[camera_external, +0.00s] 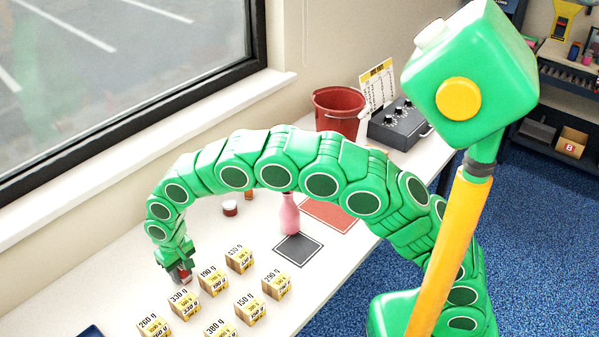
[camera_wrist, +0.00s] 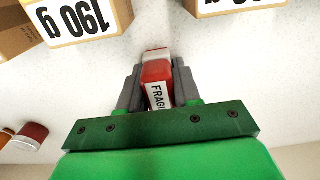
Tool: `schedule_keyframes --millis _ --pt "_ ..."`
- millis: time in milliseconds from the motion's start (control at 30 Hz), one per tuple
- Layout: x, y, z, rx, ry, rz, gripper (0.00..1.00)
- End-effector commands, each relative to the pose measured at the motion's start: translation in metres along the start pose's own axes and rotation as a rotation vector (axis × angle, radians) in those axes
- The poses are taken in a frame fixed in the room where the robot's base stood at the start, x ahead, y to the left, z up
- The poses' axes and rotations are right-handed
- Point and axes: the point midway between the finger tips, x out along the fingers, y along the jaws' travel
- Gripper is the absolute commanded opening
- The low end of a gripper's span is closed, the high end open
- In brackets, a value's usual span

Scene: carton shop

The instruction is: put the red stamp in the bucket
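My gripper (camera_external: 178,270) reaches down at the left of the white table, beside the carton marked 330 g. In the wrist view, a red stamp (camera_wrist: 157,72) with a white label reading "FRAGI" lies between the two grey fingers of my gripper (camera_wrist: 157,88). The fingers sit close along both its sides and appear shut on it. The stamp also shows as a small red patch in the external view (camera_external: 184,274). I cannot tell whether it touches the table. The red bucket (camera_external: 336,113) stands upright at the back of the table, far right of my gripper.
Several weighed cartons, such as one marked 190 g (camera_external: 213,281), stand near my gripper. A pink bottle (camera_external: 289,214), a red-and-white jar (camera_external: 230,208), a dark mat (camera_external: 298,249) and a red mat (camera_external: 331,213) lie between gripper and bucket. A control box (camera_external: 399,126) stands beside the bucket.

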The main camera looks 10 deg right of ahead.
Motion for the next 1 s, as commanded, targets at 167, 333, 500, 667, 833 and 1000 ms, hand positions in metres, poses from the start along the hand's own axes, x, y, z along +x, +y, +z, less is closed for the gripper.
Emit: schedule_keyframes --millis 167,333,500,667,833,1000 --pt "0.000 0.000 0.000 0.000 0.000 0.000 0.58" --pt "0.000 0.000 0.000 0.000 0.000 0.000 0.58" --pt "-0.001 0.000 0.000 0.000 0.001 0.000 0.58" --pt "-0.010 0.000 -0.001 0.000 0.002 -0.001 0.58" --pt "-0.030 0.000 -0.002 0.001 0.005 -0.002 0.58" --pt "-0.059 0.000 -0.001 0.001 0.003 -0.001 0.58"
